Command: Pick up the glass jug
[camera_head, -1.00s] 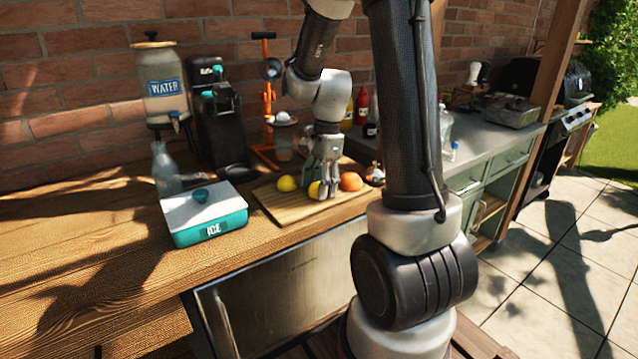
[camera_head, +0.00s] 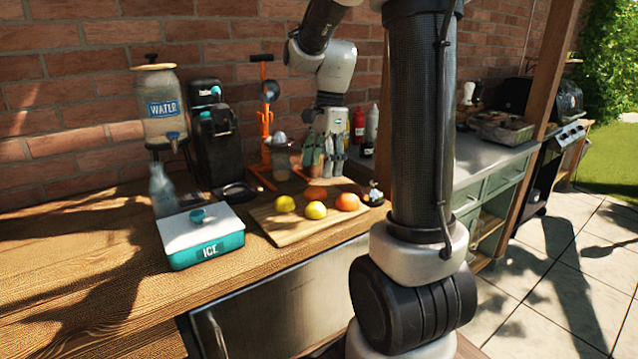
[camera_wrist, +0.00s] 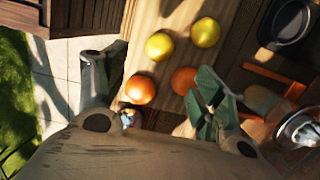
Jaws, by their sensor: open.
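A clear glass vessel (camera_head: 281,162) stands under the orange-framed press, and a clear bottle-shaped glass vessel (camera_head: 162,190) stands upright behind the ice box. I cannot tell which is the glass jug. My gripper (camera_head: 325,170) points down, open and empty, above the back of the cutting board, just right of the press in the head view. In the wrist view, my gripper (camera_wrist: 150,100) has its fingers spread apart, with fruit and board below. My arm column hides part of the counter at right.
The cutting board (camera_head: 285,233) holds lemons (camera_head: 316,210) and oranges (camera_head: 347,202). The orange press (camera_head: 265,125) is close left of my gripper. The ice box (camera_head: 203,240), water dispenser (camera_head: 163,110) and black coffee machine (camera_head: 212,135) stand farther left. Bottles (camera_head: 359,125) stand behind right.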

